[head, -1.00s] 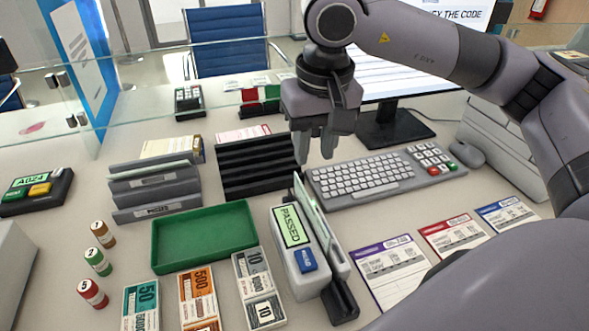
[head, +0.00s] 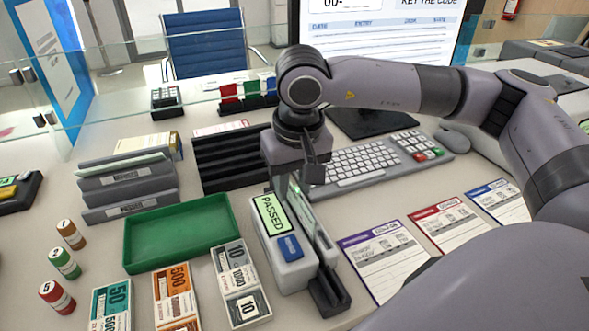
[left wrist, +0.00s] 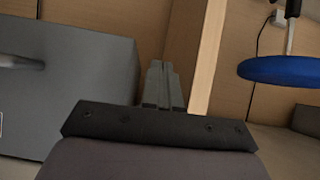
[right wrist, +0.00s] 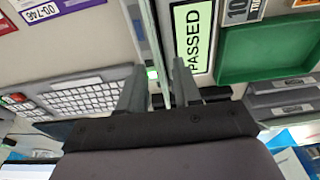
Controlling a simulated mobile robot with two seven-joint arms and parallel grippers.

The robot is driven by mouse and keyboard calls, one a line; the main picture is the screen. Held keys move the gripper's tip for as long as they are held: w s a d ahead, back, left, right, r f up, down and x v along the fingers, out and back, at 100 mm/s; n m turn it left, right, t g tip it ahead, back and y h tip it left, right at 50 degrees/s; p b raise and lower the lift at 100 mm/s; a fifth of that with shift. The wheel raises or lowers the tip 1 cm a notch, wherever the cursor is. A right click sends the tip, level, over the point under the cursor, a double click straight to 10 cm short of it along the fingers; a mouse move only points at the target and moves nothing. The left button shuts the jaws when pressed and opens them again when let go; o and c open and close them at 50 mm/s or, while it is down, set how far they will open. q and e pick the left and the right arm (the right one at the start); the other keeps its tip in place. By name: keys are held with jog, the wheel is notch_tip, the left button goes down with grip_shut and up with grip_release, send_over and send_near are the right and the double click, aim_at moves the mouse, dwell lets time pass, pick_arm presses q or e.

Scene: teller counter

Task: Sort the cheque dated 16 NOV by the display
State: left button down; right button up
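The cheque, a thin pale green sheet (head: 305,213), stands upright in the slot of the white reader (head: 289,275), whose screen reads PASSED. Its date cannot be read. My right gripper (head: 296,178) points down at the cheque's far end; in the right wrist view its open fingers (right wrist: 158,78) lie either side of the sheet's edge. The display (head: 390,35) shows KEY THE CODE and a table headed DATE, ENTRY, DESK; its rows are hidden or cropped. My left gripper (left wrist: 163,75) is shut and empty, away from the counter.
A grey sorter (head: 128,185) with a PASSED label and a black slotted rack (head: 235,160) stand behind the green tray (head: 180,232). Banknote stacks (head: 238,283) lie in front. A keyboard (head: 355,172) and printed cards (head: 385,255) are right of the reader.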

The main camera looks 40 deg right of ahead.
jog(key=shift+f, duration=0.15)
grip_shut()
dwell(0.4)
